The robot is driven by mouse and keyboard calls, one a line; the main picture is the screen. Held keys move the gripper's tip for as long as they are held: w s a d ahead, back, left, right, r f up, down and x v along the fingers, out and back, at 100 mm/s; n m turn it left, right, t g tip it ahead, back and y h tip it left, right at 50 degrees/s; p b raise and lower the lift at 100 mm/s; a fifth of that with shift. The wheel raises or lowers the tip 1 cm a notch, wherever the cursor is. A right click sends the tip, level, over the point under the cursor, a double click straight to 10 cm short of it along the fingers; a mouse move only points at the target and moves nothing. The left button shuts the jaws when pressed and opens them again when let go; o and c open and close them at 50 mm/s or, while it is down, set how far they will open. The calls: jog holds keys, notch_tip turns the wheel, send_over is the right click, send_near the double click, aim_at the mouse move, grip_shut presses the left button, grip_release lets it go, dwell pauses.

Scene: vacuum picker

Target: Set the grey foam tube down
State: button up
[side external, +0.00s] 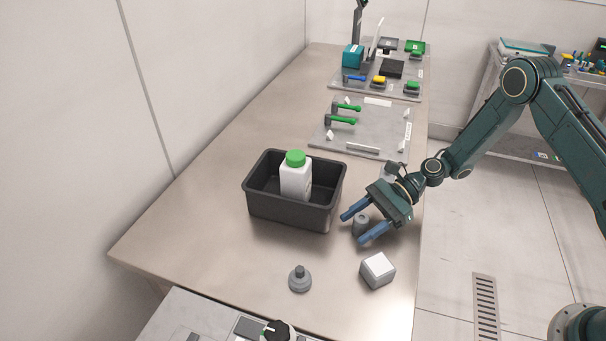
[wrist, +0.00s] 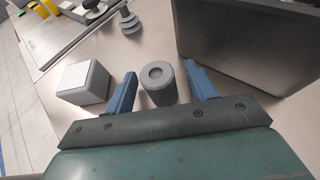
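The grey foam tube (side external: 360,226) stands upright on the steel table, to the right of the black bin. It also shows in the wrist view (wrist: 158,88), with its round hollow top facing the camera. My gripper (side external: 353,228) is low over the table with its two blue fingers spread, one on each side of the tube. In the wrist view my gripper (wrist: 160,70) shows a clear gap between the tube and the right finger and a narrow one at the left finger. The gripper is open and holds nothing. The tube's lower part is partly hidden.
A black bin (side external: 288,212) holding a white green-capped bottle (side external: 296,180) stands close to the fingers. A grey cube with a white top (side external: 378,271) and a grey stepped piece (side external: 300,281) stand nearer the front. Boards with tools (side external: 345,139) lie farther back.

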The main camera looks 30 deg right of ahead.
aim_at(362, 217)
jog(key=c, duration=1.1)
jog(key=shift+r, duration=0.15)
notch_tip(362, 217, up, 20)
jog(key=shift+f, duration=0.15)
dwell(0.4)
